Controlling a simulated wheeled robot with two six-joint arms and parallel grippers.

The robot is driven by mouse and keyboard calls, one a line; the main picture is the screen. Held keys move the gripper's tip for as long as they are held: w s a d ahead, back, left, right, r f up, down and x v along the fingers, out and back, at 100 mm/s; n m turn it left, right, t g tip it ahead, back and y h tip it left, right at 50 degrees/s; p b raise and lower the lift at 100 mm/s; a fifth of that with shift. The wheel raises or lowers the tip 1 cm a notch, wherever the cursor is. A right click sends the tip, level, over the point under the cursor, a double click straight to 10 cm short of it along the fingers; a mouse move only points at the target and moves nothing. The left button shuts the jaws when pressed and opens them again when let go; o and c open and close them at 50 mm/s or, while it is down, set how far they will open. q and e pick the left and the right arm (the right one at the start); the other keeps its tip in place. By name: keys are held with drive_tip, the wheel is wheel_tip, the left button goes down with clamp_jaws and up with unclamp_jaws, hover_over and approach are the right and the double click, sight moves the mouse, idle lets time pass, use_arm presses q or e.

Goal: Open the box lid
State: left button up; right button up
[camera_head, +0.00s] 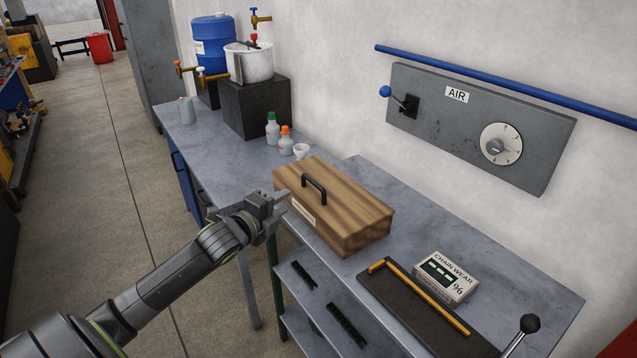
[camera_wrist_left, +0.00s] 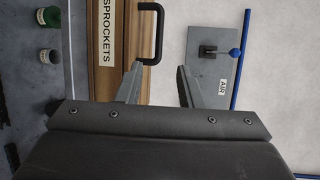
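A brown wooden box (camera_head: 352,235) stands on the grey metal bench with its lid (camera_head: 345,196) shut. A black bar handle (camera_head: 314,188) sits on the lid. In the left wrist view the handle (camera_wrist_left: 152,32) lies beyond the fingertips, and the box front (camera_wrist_left: 105,66) carries a label reading SPROCKETS. My left gripper (camera_head: 283,200) is open and empty, just left of the box by its front left corner. The wrist view shows its two fingers (camera_wrist_left: 158,76) apart with nothing between them. My right gripper is not in view.
Bottles with green (camera_head: 272,127) and orange (camera_head: 286,140) caps and a white cup (camera_head: 301,151) stand behind the box. A white carton (camera_head: 446,277) and a dark tray (camera_head: 400,305) lie to the right. A grey AIR panel (camera_head: 470,125) is on the wall.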

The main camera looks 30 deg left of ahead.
sight(314, 181)
use_arm(q)
drive_tip(key=w+f, duration=0.1)
drive_tip(key=w, duration=0.4)
drive_tip(key=w+f+p, duration=0.1)
drive_tip(key=w, duration=0.9)
drive_tip(key=shift+a+f, duration=0.15)
drive_tip(key=shift+f, duration=0.25)
clamp_jaws()
